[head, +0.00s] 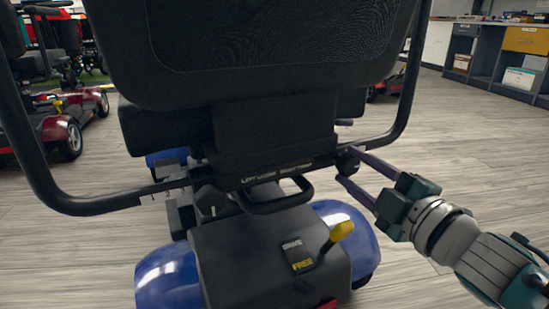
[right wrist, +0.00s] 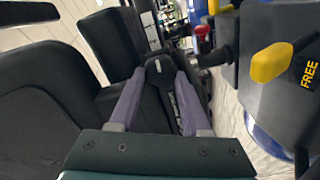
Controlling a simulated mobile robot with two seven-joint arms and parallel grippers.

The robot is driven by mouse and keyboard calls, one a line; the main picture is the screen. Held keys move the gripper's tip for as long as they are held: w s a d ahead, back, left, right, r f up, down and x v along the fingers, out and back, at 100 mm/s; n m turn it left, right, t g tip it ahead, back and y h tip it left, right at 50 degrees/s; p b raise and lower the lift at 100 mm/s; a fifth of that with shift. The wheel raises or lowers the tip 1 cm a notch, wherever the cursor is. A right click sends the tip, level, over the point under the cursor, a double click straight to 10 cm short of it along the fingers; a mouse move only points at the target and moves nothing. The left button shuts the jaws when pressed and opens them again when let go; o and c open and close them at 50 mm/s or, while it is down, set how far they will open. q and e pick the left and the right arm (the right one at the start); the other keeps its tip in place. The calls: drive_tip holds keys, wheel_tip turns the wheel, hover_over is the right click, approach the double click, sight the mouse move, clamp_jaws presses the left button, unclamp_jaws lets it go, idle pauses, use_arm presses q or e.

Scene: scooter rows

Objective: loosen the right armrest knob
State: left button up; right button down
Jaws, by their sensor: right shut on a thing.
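The right armrest knob (head: 346,159) is a small black knob under the seat's right side, where the black armrest tube (head: 378,137) meets the frame. My right gripper (head: 351,166) comes in from the right with its two purple fingers closed on the knob. In the right wrist view the dark knob (right wrist: 159,66) sits between the fingertips of the same gripper (right wrist: 160,75). The fingers hide its sides. My left gripper is not in view.
The scooter's black seat back (head: 265,50) fills the upper middle. Below are its blue rear cover (head: 168,279) and a yellow lever (head: 342,231). A red scooter (head: 60,128) stands at left, a shelf counter (head: 500,60) at back right. Floor right of the scooter is clear.

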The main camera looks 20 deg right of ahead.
drive_tip(key=n, duration=0.2)
drive_tip(key=n+b, duration=0.1)
drive_tip(key=n, duration=0.2)
drive_tip(key=shift+f+n, duration=0.2)
drive_tip(key=shift+n, duration=0.6)
drive_tip(key=shift+c, duration=1.8)
unclamp_jaws()
drive_tip(key=s+p, duration=0.3)
drive_tip(key=s, duration=0.7)
drive_tip(key=shift+d, duration=0.3)
